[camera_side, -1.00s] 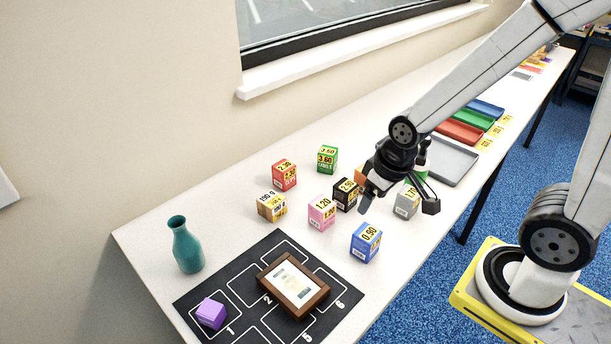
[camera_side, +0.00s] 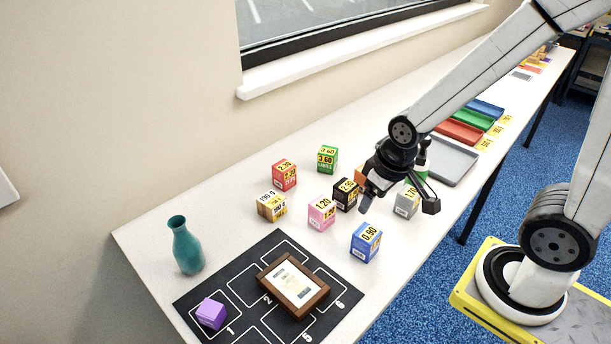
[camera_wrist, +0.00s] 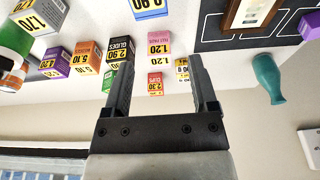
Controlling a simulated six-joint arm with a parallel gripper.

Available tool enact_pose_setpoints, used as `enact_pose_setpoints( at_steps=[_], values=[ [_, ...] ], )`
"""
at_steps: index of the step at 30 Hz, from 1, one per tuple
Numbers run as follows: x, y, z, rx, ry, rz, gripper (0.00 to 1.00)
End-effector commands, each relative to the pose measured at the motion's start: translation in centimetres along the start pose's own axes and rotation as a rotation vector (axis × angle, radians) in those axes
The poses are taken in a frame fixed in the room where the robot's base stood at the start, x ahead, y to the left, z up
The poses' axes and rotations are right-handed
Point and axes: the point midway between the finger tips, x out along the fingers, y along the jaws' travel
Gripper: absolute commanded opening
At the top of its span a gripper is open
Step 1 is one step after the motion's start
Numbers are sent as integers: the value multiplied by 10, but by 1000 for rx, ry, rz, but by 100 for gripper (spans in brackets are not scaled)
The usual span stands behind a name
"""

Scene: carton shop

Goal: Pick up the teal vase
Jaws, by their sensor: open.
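The teal vase (camera_side: 187,246) stands upright at the left end of the white table in the side view, beside the dark numbered mat. It also shows in the wrist view (camera_wrist: 268,78), at the right, upside down in that picture. My gripper (camera_side: 399,203) is above the table near the cartons, well to the right of the vase and apart from it. In the wrist view my gripper (camera_wrist: 163,85) has its two fingers spread, with nothing held between them; cartons show beyond the gap.
Several price-marked cartons, such as the pink one (camera_side: 322,213) and the blue one (camera_side: 366,243), stand between my gripper and the vase. The mat (camera_side: 245,262) bears a framed picture (camera_side: 293,286) and a purple cube (camera_side: 211,313). Coloured trays (camera_side: 459,133) lie farther right.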

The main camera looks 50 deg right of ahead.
Motion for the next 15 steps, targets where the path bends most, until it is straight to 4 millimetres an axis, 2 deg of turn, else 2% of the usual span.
enact_pose_setpoints(
  at_steps=[8, 11, 15],
  values=[
    [2, 0, -9, -12, 24, 5, 75],
    [6, 0, -24, -37, 64, 12, 75],
    [15, -2, -61, -95, 165, 23, 75]
  ],
)
